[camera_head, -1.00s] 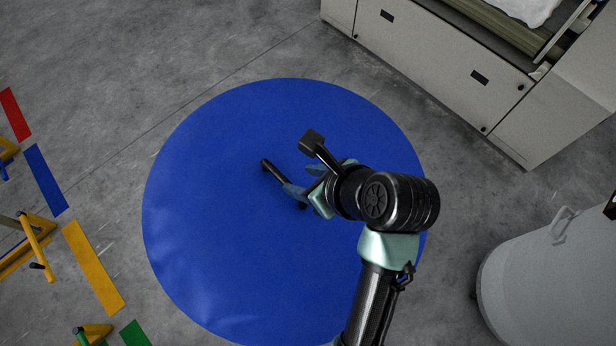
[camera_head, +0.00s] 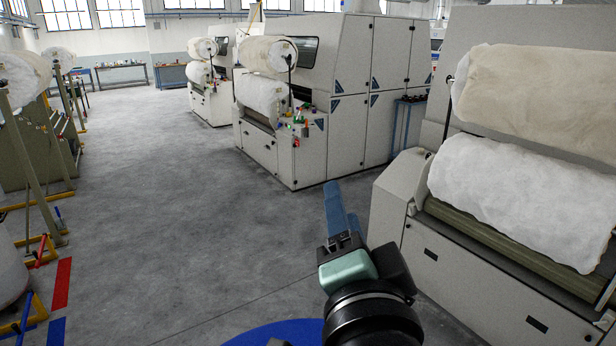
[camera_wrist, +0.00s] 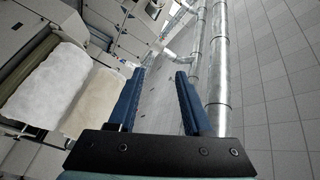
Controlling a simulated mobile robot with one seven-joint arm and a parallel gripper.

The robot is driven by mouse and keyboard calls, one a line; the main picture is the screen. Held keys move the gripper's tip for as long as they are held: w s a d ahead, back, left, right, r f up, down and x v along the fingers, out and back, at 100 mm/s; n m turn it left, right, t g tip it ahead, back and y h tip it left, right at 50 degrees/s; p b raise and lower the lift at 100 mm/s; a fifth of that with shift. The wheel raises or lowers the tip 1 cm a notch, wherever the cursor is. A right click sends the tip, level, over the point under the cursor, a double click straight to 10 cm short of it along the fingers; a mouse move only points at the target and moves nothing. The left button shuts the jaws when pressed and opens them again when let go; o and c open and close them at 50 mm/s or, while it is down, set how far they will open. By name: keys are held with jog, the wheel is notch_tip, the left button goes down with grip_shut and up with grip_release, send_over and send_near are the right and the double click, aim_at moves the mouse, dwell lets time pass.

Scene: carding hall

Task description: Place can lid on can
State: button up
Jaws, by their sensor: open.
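My gripper (camera_head: 338,205) is raised in front of me in the head view, with its blue fingers pointing up and away. In the wrist view my gripper (camera_wrist: 160,73) has its two blue fingers apart, with nothing between them. I see no can lid in either view now. A pale rounded object (camera_head: 10,272) is cut off at the left edge of the head view; I cannot tell whether it is a can.
Carding machines with white fibre rolls stand at right (camera_head: 520,190) and centre (camera_head: 350,100). Yellow-footed stands (camera_head: 45,250) are at left. The grey floor between is clear. Part of a blue floor disc (camera_head: 275,333) shows below. The wrist view shows metal pipes (camera_wrist: 218,60).

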jog(key=s+a+r+n+t, duration=0.2)
jog(key=s+r+n+t, duration=0.2)
jog(key=r, duration=0.7)
jog(key=s+a+r+n+t, duration=0.1)
jog(key=s+r+n+t, duration=0.3)
jog(key=r, duration=0.7)
jog(key=s+n, duration=0.2)
jog(key=n, duration=0.2)
jog(key=shift+s+a+t+h, duration=0.2)
jog(key=shift+a+t+h, duration=0.1)
jog(key=shift+a+t, duration=0.1)
jog(key=shift+r, duration=0.1)
notch_tip(320, 180, down, 16)
jog(key=b, duration=1.5)
jog(key=shift+d+b, duration=0.3)
